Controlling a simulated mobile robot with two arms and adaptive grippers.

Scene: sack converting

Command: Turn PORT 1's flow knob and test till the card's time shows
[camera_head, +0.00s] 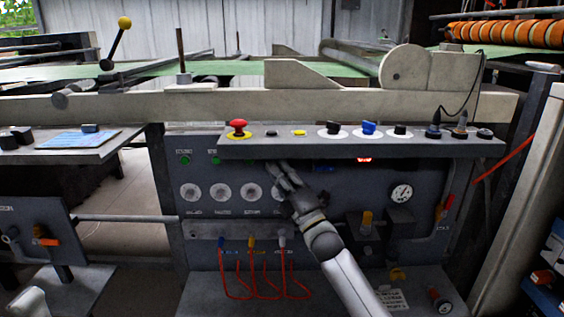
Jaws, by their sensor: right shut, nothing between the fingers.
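My right gripper (280,172) is shut and empty in front of the dark panel (325,260), just below the ledge's front edge, its arm rising from the lower right. It covers part of the right end of the row of round white dials (222,193). Blue, yellow and white fittings (251,241) with red hoses sit below. I cannot read the labels, so I cannot tell which part is PORT 1's flow knob. A small red lit display (364,159) shows under the ledge, its digits unreadable. A blue sheet (81,139), possibly the card, lies on the left shelf.
The overhanging ledge (460,150) carries a red mushroom button (238,127) and several knobs and switches. A grey rail (125,218) runs across the left gap.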

